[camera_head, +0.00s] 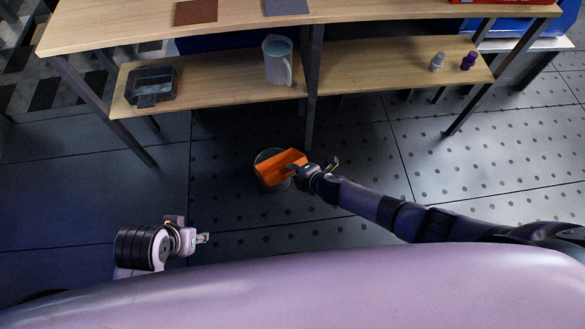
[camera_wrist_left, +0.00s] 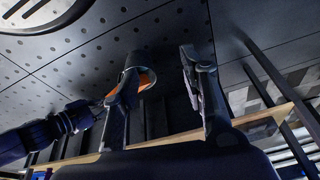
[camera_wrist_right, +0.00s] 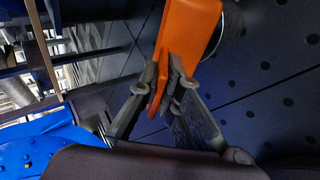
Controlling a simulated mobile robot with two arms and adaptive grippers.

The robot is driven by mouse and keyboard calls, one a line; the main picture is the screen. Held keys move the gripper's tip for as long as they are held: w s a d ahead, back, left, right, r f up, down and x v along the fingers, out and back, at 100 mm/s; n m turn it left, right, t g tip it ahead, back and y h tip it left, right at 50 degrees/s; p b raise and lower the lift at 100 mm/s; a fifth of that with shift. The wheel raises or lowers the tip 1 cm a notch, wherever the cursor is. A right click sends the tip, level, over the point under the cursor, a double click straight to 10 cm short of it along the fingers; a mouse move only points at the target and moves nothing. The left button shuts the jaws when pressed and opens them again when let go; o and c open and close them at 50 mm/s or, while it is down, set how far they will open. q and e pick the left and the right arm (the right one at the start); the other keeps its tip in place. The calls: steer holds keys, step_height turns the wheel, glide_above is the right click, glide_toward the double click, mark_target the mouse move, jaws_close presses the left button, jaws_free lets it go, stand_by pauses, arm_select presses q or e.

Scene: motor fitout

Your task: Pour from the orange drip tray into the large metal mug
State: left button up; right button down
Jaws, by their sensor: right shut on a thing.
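The orange drip tray (camera_head: 280,166) is in my right gripper (camera_head: 322,168), whose fingers are shut on its near edge; the right wrist view shows the grip on the tray (camera_wrist_right: 186,38). The tray is tilted and lies over the mouth of the large metal mug (camera_head: 262,156), a grey round vessel on the floor. The tray hides most of the mug; part of its side shows in the right wrist view (camera_wrist_right: 232,22). I cannot see any liquid in the tray or mug. My left gripper (camera_head: 204,238) is empty, its fingers apart in the left wrist view (camera_wrist_left: 163,88).
A wooden shelf (camera_head: 375,65) stands behind the mug. It holds a clear jug (camera_head: 277,62), a dark container (camera_head: 150,86), and a grey bottle (camera_head: 437,62) and purple bottle (camera_head: 469,61). A shelf leg (camera_head: 311,110) is behind the mug. The floor around is clear.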

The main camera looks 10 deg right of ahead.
arm_select(q)
steer(key=shift+w, duration=0.1)
stand_by(0.4)
step_height(320, 180, down, 7)
steer(key=p, duration=0.2)
steer(key=shift+w+d, duration=0.15)
steer(key=shift+w, duration=0.2)
stand_by(0.4)
steer(key=shift+r, duration=0.25)
step_height(320, 180, down, 6)
steer(key=s+p, duration=0.1)
steer(key=shift+s+f+g+p, duration=0.15)
steer(key=shift+f+g+p, duration=0.1)
steer(key=shift+g+p, duration=0.15)
stand_by(0.6)
steer(key=shift+r, duration=0.3)
stand_by(1.3)
